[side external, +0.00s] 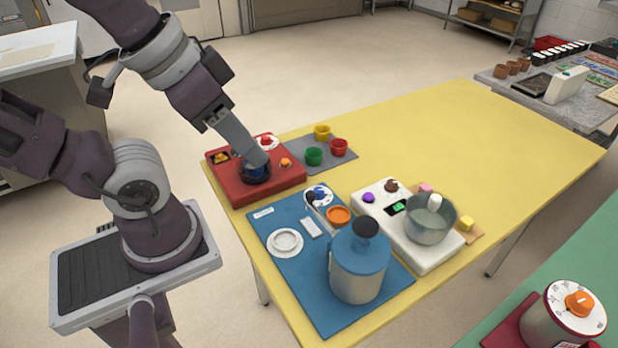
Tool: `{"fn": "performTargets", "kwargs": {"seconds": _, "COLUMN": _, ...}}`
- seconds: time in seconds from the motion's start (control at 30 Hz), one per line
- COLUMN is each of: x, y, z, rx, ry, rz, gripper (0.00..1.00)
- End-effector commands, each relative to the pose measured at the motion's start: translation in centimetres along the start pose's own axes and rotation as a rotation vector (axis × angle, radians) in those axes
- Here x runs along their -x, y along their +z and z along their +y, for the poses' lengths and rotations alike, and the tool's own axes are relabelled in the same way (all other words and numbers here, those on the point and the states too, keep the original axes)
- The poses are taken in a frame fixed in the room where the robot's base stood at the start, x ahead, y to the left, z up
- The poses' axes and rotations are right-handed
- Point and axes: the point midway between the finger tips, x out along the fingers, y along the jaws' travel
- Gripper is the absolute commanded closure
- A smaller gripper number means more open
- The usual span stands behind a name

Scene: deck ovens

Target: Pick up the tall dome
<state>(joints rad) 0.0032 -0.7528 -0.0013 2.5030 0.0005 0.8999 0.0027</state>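My gripper (256,163) points down at the red box (232,184) on the near left of the yellow table. Its tip is at a dark blue, rounded thing (257,175) on top of the box and covers part of it. I cannot tell whether the fingers touch this thing or are around it. The finger gap is hidden from this side. No thing is plainly recognisable as the tall dome. The dark blue thing's full shape and height are partly hidden.
A blue-lidded metal canister (358,285) with a black knob stands on a blue board (287,281). A white unit (435,260) carries a metal pot (430,222). Green, red and yellow cups stand on a grey mat (340,158). The far yellow table (460,130) is clear.

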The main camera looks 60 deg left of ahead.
Motion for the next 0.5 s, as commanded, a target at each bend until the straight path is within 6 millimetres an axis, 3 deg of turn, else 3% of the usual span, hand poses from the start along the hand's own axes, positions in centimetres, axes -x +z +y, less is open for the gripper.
{"fn": "performTargets", "kwargs": {"seconds": 0.07, "x": 0.0, "y": -0.03, "z": -0.02, "rx": 0.002, "ry": 0.0, "rz": 0.0, "gripper": 0.45}}
{"fn": "performTargets", "kwargs": {"seconds": 0.23, "x": 0.01, "y": -0.07, "z": -0.04, "rx": 0.005, "ry": 0.0, "rz": 0.0, "gripper": 0.14}}
{"fn": "performTargets", "kwargs": {"seconds": 0.5, "x": -0.03, "y": -0.17, "z": -0.09, "rx": 0.011, "ry": -0.002, "rz": -0.002, "gripper": 0.14}}
